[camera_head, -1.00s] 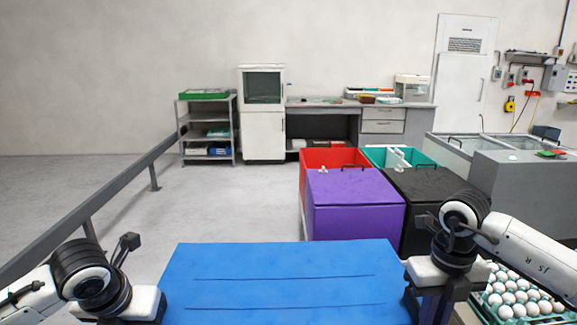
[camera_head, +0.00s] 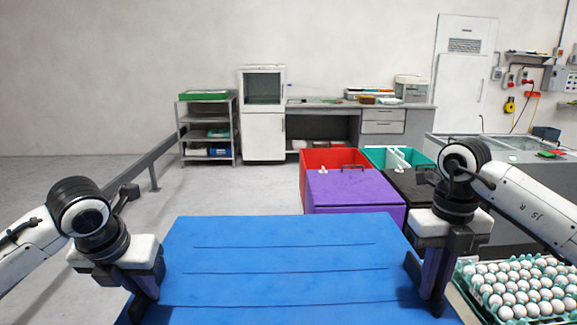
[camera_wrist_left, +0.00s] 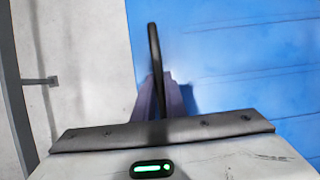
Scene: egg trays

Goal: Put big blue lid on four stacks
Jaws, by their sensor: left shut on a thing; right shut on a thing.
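The big blue lid (camera_head: 285,258) fills the lower middle of the head view, a flat panel with shallow grooves. My left gripper (camera_head: 146,293) is shut on its left edge. My right gripper (camera_head: 432,295) is shut on its right edge. A tray of white eggs (camera_head: 462,290) sits at the lower right. Any stacks under the lid are hidden.
Beyond the lid stand a purple-lidded bin (camera_head: 350,188), a red bin (camera_head: 325,157), a teal bin (camera_head: 385,155) and a black bin (camera_head: 412,190). A grey rail (camera_head: 155,165) runs along the left. The floor between rail and bins is clear.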

